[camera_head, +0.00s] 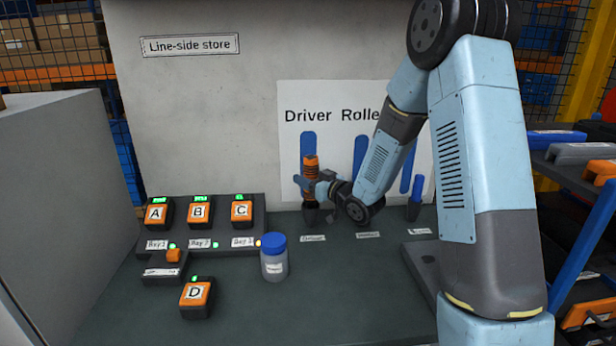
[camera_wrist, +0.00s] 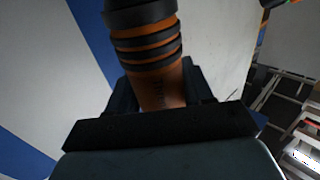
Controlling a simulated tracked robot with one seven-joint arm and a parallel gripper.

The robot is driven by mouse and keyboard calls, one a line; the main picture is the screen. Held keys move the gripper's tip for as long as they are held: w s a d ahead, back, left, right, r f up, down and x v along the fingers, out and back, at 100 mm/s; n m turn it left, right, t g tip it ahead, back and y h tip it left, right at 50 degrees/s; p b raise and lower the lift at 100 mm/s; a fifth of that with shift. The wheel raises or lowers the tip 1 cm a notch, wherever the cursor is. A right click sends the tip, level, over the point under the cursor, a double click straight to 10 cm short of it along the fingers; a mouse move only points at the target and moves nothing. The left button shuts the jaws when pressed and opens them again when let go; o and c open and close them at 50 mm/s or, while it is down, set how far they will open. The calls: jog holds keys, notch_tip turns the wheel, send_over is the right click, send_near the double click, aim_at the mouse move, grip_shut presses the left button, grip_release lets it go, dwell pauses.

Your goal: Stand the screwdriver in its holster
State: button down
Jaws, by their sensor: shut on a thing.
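The orange screwdriver (camera_head: 310,177) with black bands stands upright in the head view, in front of the left blue silhouette on the board. My gripper (camera_head: 323,190) reaches it from the right and is shut on its handle. In the wrist view the banded orange handle (camera_wrist: 158,75) sits between the dark jaws (camera_wrist: 160,110). The dark holster (camera_head: 311,215) is directly below the handle, behind the label "Driver". The screwdriver's shaft is not visible, so I cannot tell how far it is inside the holster.
A blue-handled tool (camera_head: 417,190) stands in a holster at the right. A blue-lidded jar (camera_head: 274,260) stands mid-bench. Orange-black packs A (camera_head: 157,212), B (camera_head: 199,212), C (camera_head: 241,211) and D (camera_head: 196,297) are at left. The bench front (camera_head: 330,310) is clear.

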jog(key=shift+f, duration=1.25)
jog(key=shift+c, duration=1.8)
grip_release()
jog(key=shift+f, duration=0.1)
jog(key=v, duration=1.4)
jog(key=shift+w, duration=0.1)
